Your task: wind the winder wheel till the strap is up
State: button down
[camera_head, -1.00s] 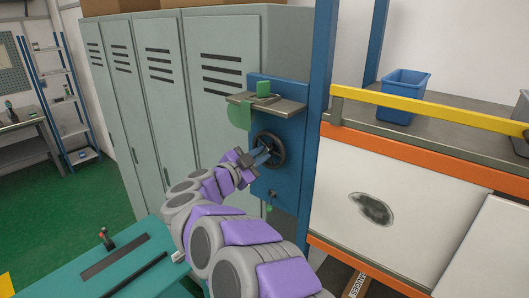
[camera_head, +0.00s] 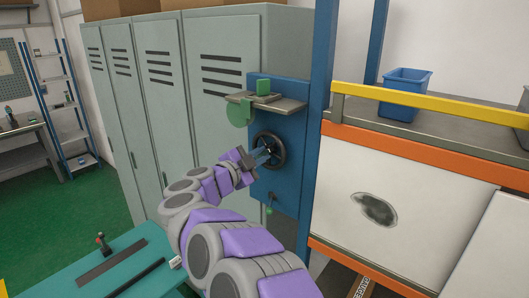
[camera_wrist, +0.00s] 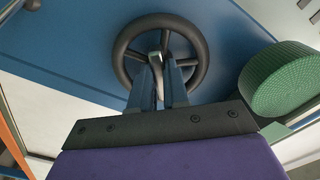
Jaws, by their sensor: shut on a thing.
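The black winder wheel (camera_head: 277,138) is mounted on a blue panel (camera_head: 285,192) in the head view. My gripper (camera_head: 262,153) reaches it from the lower left. In the wrist view my gripper (camera_wrist: 159,72) is shut on a spoke of the wheel (camera_wrist: 122,60), inside the rim. A green strap roll (camera_wrist: 282,78) shows at the right of the wrist view; in the head view green strap (camera_head: 240,112) shows at the shelf's left end. A small green piece (camera_head: 269,211) hangs below the wheel.
A metal shelf (camera_head: 275,103) with a green block (camera_head: 263,88) sits above the wheel. Grey lockers (camera_head: 215,75) stand behind at left. A blue post and a bench with a yellow rail (camera_head: 420,102) and a blue bin (camera_head: 405,94) are at right. A teal table (camera_head: 125,262) is at lower left.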

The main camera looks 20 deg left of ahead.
jog(key=shift+r+m+b, duration=0.1)
jog(key=shift+m+b, duration=0.3)
jog(key=shift+b, duration=0.05)
jog(key=shift+m+b, duration=0.4)
jog(key=shift+b, duration=0.05)
jog(key=shift+r+m, duration=0.15)
jog(key=shift+m, duration=0.15)
jog(key=shift+a+m+b, duration=0.1)
jog(key=shift+m+b, duration=0.5)
jog(key=shift+b, duration=0.45)
jog(key=shift+m+b, duration=0.6)
jog(key=shift+b, duration=0.05)
jog(key=shift+m+b, duration=0.4)
